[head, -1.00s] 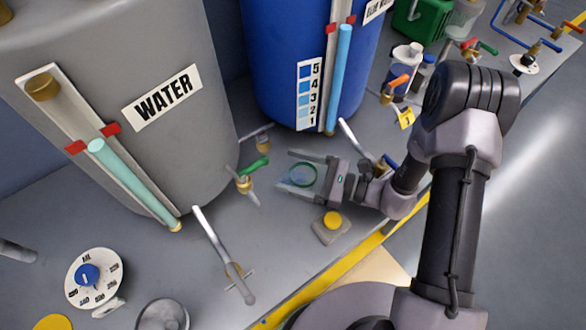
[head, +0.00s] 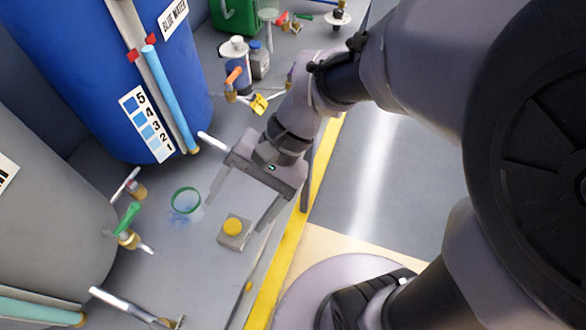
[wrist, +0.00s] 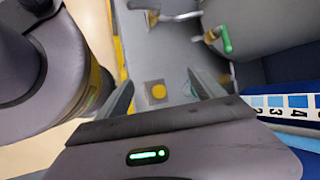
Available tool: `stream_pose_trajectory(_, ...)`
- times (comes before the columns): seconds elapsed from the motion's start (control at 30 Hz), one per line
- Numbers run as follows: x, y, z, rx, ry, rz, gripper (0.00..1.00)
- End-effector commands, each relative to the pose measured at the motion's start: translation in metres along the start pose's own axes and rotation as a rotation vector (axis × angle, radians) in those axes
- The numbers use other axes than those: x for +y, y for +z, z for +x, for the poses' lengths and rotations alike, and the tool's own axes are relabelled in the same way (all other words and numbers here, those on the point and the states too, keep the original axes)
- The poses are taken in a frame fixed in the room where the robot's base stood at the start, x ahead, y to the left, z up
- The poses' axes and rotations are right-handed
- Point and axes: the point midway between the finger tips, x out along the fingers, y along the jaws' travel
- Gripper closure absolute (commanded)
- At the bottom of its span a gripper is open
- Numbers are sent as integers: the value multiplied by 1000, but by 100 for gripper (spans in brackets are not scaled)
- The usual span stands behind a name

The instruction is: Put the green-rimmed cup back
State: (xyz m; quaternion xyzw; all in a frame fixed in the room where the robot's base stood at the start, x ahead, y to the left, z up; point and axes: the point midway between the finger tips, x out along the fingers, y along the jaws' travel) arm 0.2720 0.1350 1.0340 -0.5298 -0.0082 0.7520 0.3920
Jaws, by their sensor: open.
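The green-rimmed cup (head: 186,200) is clear and stands on the grey counter near the green-handled valve, with a blue patch showing at its lower part. My gripper (head: 237,213) is open and empty. In the head view its left finger lies just right of the cup, and the cup is outside the jaws. I cannot tell whether that finger touches it. In the wrist view my gripper (wrist: 160,80) has a yellow button (wrist: 158,91) between its fingers in the picture. The cup cannot be clearly made out there.
The yellow button on its grey block (head: 233,228) sits beneath my gripper. The blue tank (head: 90,70) and the grey tank (head: 45,200) stand at the left. Valves with green (head: 128,215) and orange handles project nearby. A yellow stripe (head: 265,290) marks the counter edge.

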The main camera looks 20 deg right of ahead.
Motion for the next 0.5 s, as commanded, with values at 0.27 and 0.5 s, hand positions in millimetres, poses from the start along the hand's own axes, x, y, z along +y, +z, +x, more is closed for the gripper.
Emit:
stream_pose_trajectory(0.27, 44, 2, -94, 696, 113, -337, 22)
stream_pose_trajectory(0.5, 46, 2, -107, 781, 118, -370, 22)
